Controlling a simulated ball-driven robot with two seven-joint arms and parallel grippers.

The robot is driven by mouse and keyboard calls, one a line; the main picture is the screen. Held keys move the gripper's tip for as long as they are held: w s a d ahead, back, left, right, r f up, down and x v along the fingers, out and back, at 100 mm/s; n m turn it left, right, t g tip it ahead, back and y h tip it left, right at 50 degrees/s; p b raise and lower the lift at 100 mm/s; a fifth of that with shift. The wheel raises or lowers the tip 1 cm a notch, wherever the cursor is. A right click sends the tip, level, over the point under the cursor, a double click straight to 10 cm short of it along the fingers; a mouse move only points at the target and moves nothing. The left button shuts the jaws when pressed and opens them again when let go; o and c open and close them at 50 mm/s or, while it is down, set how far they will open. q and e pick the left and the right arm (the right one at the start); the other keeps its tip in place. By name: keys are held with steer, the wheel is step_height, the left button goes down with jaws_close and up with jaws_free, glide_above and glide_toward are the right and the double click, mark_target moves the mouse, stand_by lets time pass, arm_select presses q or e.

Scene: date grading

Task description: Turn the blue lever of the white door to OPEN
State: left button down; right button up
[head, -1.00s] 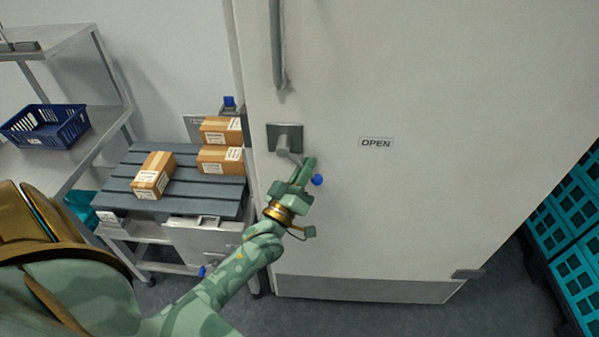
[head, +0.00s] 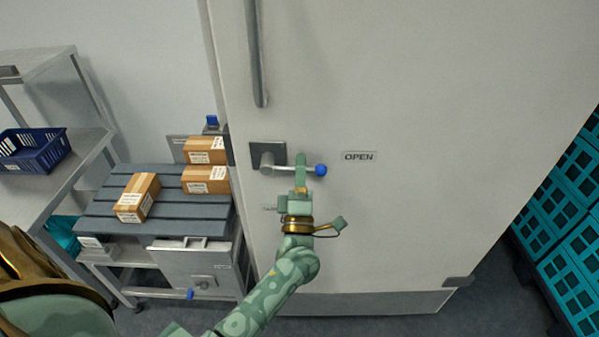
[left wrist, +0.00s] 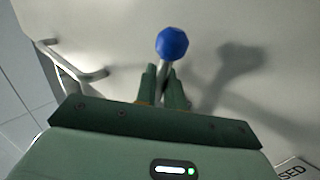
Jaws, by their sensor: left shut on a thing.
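The white door (head: 400,230) fills the middle of the head view. Its lever (head: 283,168) runs from a grey plate (head: 267,152) to a blue ball (head: 320,170) and points right, slightly downward. The OPEN label (head: 359,156) is on the door, just right of the ball. My left gripper (head: 303,167) is shut on the lever's rod, close to the ball. In the left wrist view the blue ball (left wrist: 172,43) sticks out past both fingertips (left wrist: 163,82). A label ending in "SED" (left wrist: 291,171) shows there in the corner. My right gripper is not in view.
A vertical grey handle (head: 256,60) stands out from the door above the lever. To the left, a slatted table (head: 160,178) bears cartons, and a shelf holds a blue basket (head: 34,150). Teal crates (head: 570,230) are stacked at the right.

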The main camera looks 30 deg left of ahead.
arm_select(q)
steer(key=shift+r+n+y, duration=0.25)
steer(key=shift+n+y, duration=0.15)
steer(key=shift+n, duration=0.3)
steer(key=c, duration=1.9)
jaws_free()
